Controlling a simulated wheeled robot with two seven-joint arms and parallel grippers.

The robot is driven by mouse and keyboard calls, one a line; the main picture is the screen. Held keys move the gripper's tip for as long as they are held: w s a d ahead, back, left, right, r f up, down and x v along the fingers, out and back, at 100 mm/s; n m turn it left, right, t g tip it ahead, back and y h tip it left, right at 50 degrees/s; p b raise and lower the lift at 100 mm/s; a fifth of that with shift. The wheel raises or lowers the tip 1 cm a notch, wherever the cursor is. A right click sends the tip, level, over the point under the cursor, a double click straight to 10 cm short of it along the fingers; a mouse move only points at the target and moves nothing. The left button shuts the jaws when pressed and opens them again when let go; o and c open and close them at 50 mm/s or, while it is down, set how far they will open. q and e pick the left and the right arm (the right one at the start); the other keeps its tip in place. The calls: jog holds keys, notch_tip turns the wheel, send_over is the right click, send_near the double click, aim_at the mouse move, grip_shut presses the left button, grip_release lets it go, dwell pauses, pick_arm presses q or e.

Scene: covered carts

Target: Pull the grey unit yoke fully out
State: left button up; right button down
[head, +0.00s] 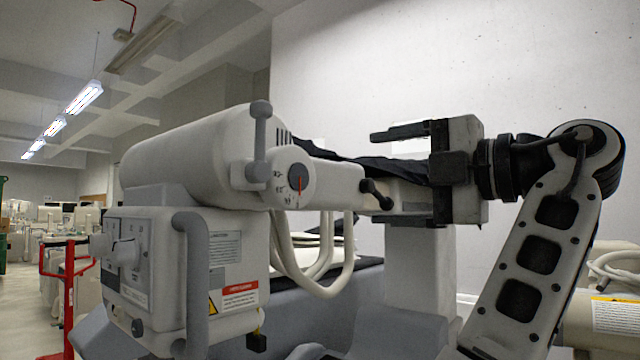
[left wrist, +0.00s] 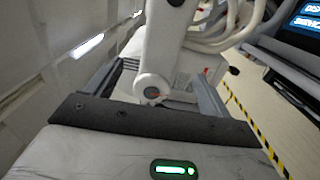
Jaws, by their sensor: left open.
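The grey unit (head: 190,150) fills the left and middle of the head view, with a pale cylindrical head above a control box. The part I take for its yoke (head: 262,150) is a grey upright piece beside a round dial (head: 295,185). A pale horizontal arm runs right from there, partly under black cloth (head: 395,168). My left gripper (head: 383,176) is open around the right end of this arm, one finger above and one below; contact cannot be told. In the left wrist view the dial end (left wrist: 153,88) shows between the open fingers (left wrist: 150,84). My right gripper is not in view.
A control box (head: 130,265) with a grey bent handle (head: 190,280) hangs below the head. Pale cables (head: 320,280) loop under the arm. A pale column (head: 420,275) stands behind. A red cart (head: 68,290) is at far left. A wall closes the back.

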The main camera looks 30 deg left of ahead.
aim_at(333, 182)
pick_arm(q)
jog(key=a, duration=0.4)
jog(key=w+a+p, duration=0.1)
jog(key=a, duration=0.6)
jog(key=shift+w+a+p, duration=0.15)
jog(key=shift+a+p, duration=0.15)
jog(key=shift+p, duration=0.1)
jog(key=shift+a+f, duration=0.1)
jog(key=shift+a, duration=0.45)
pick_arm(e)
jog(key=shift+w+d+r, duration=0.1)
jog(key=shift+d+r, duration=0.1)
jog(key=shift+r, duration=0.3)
